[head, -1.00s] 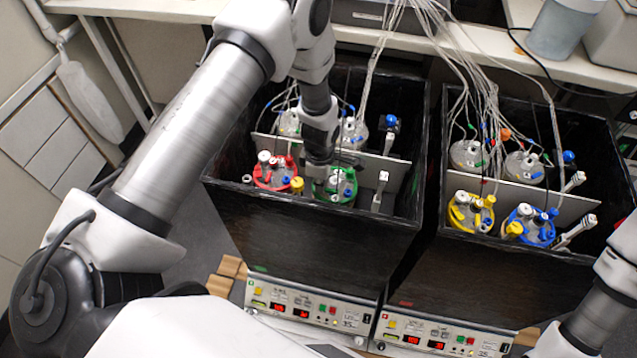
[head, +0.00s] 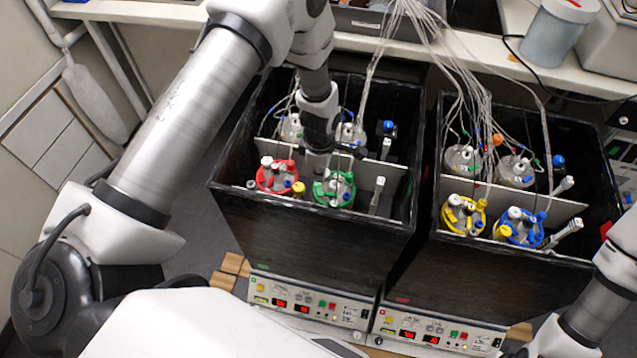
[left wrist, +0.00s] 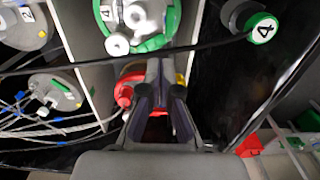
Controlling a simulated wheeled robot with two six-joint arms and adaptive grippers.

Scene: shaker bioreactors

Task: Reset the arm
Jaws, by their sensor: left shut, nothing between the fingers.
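My left arm reaches in from the left over the left black box. Its gripper (head: 320,160) is shut and empty, above the vessels, just behind the green-ringed vessel (head: 334,190) and right of the red-ringed vessel (head: 277,177). In the left wrist view the shut fingers (left wrist: 160,108) point down the picture's middle. The green-ringed vessel (left wrist: 141,28) is above them there, and the red-ringed vessel (left wrist: 125,88) is partly hidden behind them. My right arm (head: 597,300) shows at the right edge, but its gripper is out of view.
The left black box (head: 300,228) has high walls and a grey divider (head: 388,172). The right black box (head: 500,262) holds yellow- and blue-ringed vessels. Bundles of thin tubes (head: 450,70) hang from above. A bench (head: 480,65) with a container (head: 560,30) runs behind.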

